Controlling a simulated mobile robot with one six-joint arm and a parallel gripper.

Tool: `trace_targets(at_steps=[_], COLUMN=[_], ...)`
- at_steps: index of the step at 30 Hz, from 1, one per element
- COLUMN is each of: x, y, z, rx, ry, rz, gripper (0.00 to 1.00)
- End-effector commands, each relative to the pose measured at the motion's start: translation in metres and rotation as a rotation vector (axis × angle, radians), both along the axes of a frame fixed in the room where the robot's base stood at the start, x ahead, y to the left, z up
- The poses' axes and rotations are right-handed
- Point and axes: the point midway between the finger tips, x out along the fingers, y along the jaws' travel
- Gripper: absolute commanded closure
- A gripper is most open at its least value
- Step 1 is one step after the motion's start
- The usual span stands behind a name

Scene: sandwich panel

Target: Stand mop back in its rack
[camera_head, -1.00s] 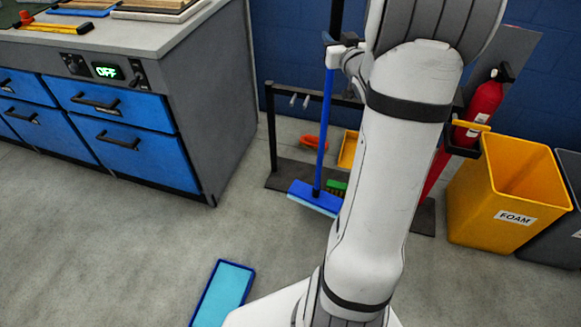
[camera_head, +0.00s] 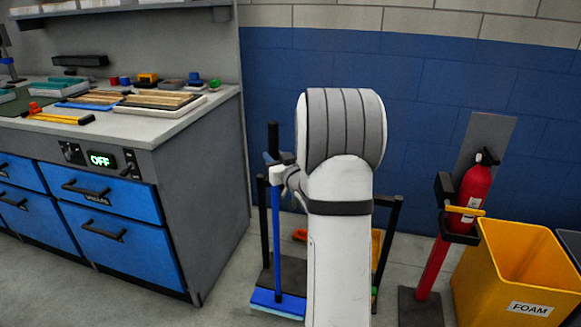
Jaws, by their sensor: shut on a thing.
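The mop is upright, with a blue pole (camera_head: 277,235), a black top grip (camera_head: 273,138) and a flat blue head (camera_head: 276,302) with a pale blue pad. My gripper (camera_head: 281,166) is shut on the pole near its top, just below the black grip; my arm hides part of the fingers. The dark rack (camera_head: 264,225) stands behind my arm, with a post on each side and a low base. The mop head shows at the front left of the rack base. I cannot tell whether it touches the base or the floor.
A workbench with blue drawers (camera_head: 115,238) stands at the left. A red fire extinguisher (camera_head: 472,192) on a red stand and a yellow FOAM bin (camera_head: 520,270) are at the right. A blue wall closes the back.

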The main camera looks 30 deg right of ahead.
Motion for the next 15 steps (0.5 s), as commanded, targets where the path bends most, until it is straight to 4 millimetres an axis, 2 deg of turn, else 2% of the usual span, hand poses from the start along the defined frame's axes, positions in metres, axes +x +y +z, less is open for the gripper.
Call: trace_targets(at_steps=[8, 15], x=[0.037, 0.077], y=[-0.043, -0.088], z=[-0.001, -0.001], rx=[-0.003, -0.003], ry=[-0.004, -0.004], rz=[-0.003, -0.003], gripper=[1.00, 1.00])
